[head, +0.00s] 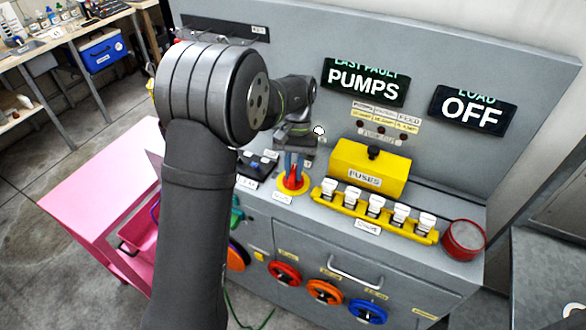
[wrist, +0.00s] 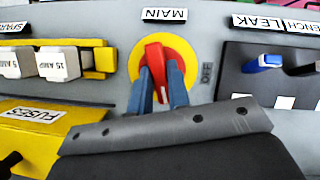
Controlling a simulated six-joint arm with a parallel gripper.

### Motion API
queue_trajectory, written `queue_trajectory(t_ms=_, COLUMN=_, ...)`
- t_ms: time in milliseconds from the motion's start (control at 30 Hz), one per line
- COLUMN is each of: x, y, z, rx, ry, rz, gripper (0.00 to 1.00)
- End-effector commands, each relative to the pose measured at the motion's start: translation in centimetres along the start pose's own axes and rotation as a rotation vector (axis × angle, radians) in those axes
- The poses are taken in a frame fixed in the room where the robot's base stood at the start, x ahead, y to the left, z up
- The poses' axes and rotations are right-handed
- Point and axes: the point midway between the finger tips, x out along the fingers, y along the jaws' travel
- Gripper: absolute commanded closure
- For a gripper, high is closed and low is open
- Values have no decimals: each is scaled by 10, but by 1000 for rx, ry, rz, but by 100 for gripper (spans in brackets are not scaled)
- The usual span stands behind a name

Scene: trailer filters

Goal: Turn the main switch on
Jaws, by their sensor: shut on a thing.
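The main switch is a red knob (head: 296,182) on a round yellow plate (head: 281,188) on the grey bench top. In the wrist view the knob (wrist: 154,54) lies lengthwise between my two blue-grey fingers, its end pointing up in the picture. My gripper (head: 294,168) comes down on it from above and is shut on it; my gripper also shows in the wrist view (wrist: 162,88). The load display (head: 472,109) reads OFF. The knob's lower part is partly hidden by my fingers.
Right of the switch are a yellow FUSES box (head: 366,170), a yellow rack of white fuses (head: 418,233) and a red round container (head: 464,239). A dark switch panel (head: 256,168) stands left. The fault display (head: 364,83) reads PUMPS. Colored wheels line the front.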

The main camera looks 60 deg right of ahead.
Motion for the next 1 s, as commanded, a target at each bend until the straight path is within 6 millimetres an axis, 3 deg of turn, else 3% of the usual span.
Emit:
queue_trajectory(t_ms=400, x=-1, y=2, z=0, rx=224, ry=2, rz=-93, gripper=100)
queue_trajectory(t_ms=1000, x=-1, y=2, z=0, rx=277, ry=3, rz=-115, gripper=100)
